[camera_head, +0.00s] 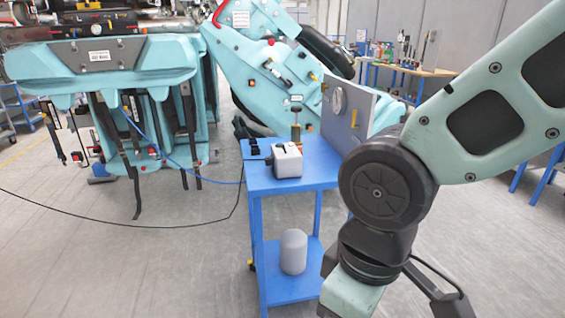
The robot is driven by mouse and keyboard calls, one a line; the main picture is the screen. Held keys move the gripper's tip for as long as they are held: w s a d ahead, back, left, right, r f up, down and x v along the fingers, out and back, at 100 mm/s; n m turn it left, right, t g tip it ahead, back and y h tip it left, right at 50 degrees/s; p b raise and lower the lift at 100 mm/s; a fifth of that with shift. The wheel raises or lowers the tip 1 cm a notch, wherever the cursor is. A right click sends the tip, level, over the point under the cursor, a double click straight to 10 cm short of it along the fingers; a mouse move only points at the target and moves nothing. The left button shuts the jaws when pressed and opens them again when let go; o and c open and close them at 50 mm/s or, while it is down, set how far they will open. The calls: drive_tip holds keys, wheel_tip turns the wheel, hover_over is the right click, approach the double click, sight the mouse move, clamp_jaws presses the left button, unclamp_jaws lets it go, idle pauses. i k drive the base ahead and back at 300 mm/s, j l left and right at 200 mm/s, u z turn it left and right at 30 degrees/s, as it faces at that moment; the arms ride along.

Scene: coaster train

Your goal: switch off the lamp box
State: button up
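A small light-grey box (287,164) with a dark top and a small reddish spot sits on the top of the blue cart (315,172), near its front left. It looks like the lamp box, but its switch and whether it is lit are too small to tell. My arm comes in from the right and bends downward in front of the cart's right side. Its lower end runs to the bottom edge of the picture, right of the cart's lower shelf. The box is clear of my arm.
A grey panel (347,112) with a round gauge stands upright on the cart behind the box. A brass-coloured fitting (296,132) stands behind the box. A grey cylinder (293,251) stands on the lower shelf. Cables cross the floor at left. The left floor is mostly open.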

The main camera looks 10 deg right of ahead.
sight(288, 165)
drive_tip(key=i, duration=0.95)
